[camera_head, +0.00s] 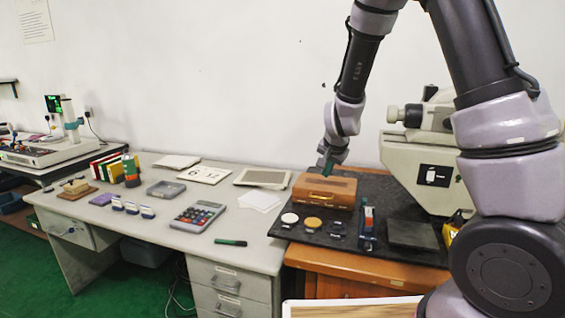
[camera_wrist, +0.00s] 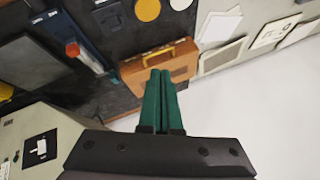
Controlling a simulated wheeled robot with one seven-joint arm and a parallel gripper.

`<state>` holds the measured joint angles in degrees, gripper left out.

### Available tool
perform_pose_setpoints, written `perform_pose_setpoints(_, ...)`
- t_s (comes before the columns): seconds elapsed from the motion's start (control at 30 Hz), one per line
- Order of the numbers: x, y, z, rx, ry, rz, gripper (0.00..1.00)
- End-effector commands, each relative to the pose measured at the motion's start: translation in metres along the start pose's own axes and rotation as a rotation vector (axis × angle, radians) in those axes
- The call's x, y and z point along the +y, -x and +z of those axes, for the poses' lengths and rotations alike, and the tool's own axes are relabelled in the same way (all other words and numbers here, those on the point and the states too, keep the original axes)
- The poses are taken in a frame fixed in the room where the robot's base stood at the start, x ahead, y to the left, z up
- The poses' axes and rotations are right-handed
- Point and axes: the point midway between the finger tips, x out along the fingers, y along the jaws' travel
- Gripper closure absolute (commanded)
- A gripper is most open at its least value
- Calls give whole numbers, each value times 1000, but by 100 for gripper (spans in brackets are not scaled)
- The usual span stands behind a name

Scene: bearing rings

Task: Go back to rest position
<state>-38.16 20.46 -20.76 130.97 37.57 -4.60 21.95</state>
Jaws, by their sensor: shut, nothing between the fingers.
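My gripper (camera_head: 327,166) is above the back part of the wooden box (camera_head: 324,190) in the head view. In the wrist view my gripper (camera_wrist: 160,75) shows two green fingers held together with nothing between them. The wooden box (camera_wrist: 172,65) with its yellow handle lies beyond the fingertips there, partly hidden by them. Whether the fingers touch the box cannot be told.
A dark mat (camera_head: 300,232) on the right desk bears a white disc (camera_head: 289,218), a yellow disc (camera_head: 313,222) and a dark plate (camera_head: 411,234). A large beige instrument (camera_head: 420,160) stands close to my arm. The grey desk (camera_head: 165,236) holds a calculator (camera_head: 198,216).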

Motion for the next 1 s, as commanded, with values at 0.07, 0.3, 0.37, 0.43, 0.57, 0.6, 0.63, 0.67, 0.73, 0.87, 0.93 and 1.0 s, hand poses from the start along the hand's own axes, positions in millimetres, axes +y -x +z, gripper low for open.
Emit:
perform_pose_setpoints(0.07,-1,38,-15,-41,-18,-46,100)
perform_pose_setpoints(0.3,15,146,-36,-124,17,-152,100)
perform_pose_setpoints(0.37,23,174,-38,-131,38,-171,100)
perform_pose_setpoints(0.43,34,204,-39,-133,63,-189,100)
perform_pose_setpoints(0.57,59,259,-34,-120,120,-202,100)
perform_pose_setpoints(0.6,68,274,-31,-113,138,-200,100)
perform_pose_setpoints(0.63,74,284,-28,-107,151,-197,100)
perform_pose_setpoints(0.67,80,294,-26,-100,165,-193,100)
perform_pose_setpoints(0.73,94,314,-18,-84,191,-179,100)
perform_pose_setpoints(0.87,114,338,-6,-60,227,-150,100)
perform_pose_setpoints(0.93,121,345,-1,-53,238,-137,100)
perform_pose_setpoints(1.0,125,349,2,-48,246,-128,100)
